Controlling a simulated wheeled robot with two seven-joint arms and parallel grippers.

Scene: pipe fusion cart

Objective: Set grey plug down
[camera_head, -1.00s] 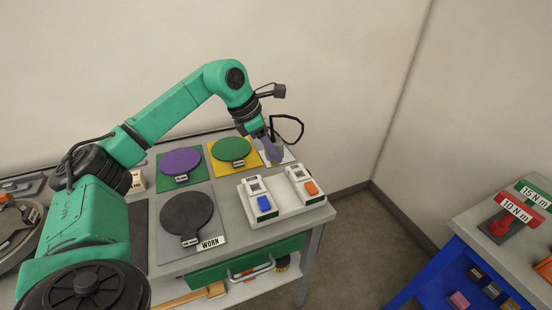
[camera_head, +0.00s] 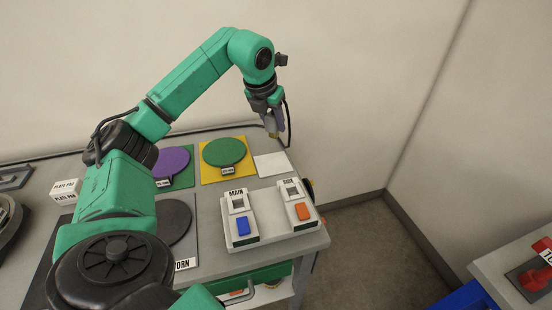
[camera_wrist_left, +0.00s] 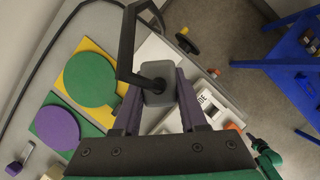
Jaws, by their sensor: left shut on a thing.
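The grey plug (camera_wrist_left: 158,84) is a rounded block with a black cable rising from it. My left gripper (camera_wrist_left: 178,88) has its purple fingers on either side of the plug and is shut on it. In the head view the left gripper (camera_head: 273,128) points down, with the black cable looping at its right side. It appears above the back right of the bench, behind the white square pad (camera_head: 272,165) in the picture. In the head view the plug is mostly hidden by the fingers. My right gripper is not in view.
A green disc (camera_head: 224,152) on a yellow pad and a purple disc (camera_head: 172,161) lie left of the white pad. Two switch boxes, MAIN (camera_head: 240,222) and SIDE (camera_head: 298,208), stand in front. The white pad is bare. The bench ends at the right.

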